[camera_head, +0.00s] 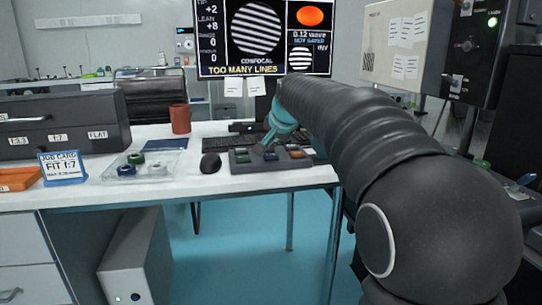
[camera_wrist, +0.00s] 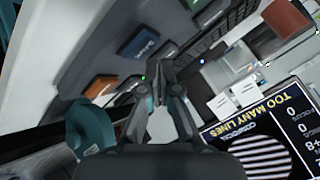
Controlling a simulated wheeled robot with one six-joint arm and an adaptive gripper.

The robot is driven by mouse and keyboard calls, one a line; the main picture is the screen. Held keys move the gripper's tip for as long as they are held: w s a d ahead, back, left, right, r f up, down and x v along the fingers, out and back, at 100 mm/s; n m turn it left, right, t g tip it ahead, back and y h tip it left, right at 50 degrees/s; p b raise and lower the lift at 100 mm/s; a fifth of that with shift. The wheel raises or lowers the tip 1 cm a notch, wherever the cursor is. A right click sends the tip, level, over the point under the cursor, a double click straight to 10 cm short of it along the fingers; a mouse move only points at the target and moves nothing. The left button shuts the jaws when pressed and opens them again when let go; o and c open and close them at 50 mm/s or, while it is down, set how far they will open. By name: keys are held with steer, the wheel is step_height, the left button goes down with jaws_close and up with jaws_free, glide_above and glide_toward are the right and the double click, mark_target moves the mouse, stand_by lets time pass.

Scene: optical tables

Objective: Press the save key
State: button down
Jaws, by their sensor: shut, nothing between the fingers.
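A dark key panel (camera_head: 233,163) sits near the front edge of the white table, with green (camera_head: 242,155), blue (camera_head: 271,156) and orange (camera_head: 297,153) keys. The wrist view shows the blue key (camera_wrist: 138,40) with a small label I cannot read surely, the green key (camera_wrist: 196,4) and the orange key (camera_wrist: 101,87). In the wrist view my gripper (camera_wrist: 159,71) shows beside the keys; contact cannot be told.
A screen (camera_head: 262,40) behind reads "TOO MANY LINES" and seemingly "NOT SAVED". A job card (camera_head: 63,167) stands farther left.

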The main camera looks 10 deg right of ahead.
mark_target(272, 156)
steer(key=shift+f, duration=0.1)
steer(key=shift+f, duration=0.35)
steer(key=shift+f+b, duration=0.4)
steer(key=shift+b, duration=0.1)
stand_by(0.7)
steer(key=shift+r, duration=0.1)
steer(key=shift+r+p, duration=0.75)
step_height(272, 156, up, 5)
steer(key=p, duration=0.4)
stand_by(0.4)
stand_by(0.5)
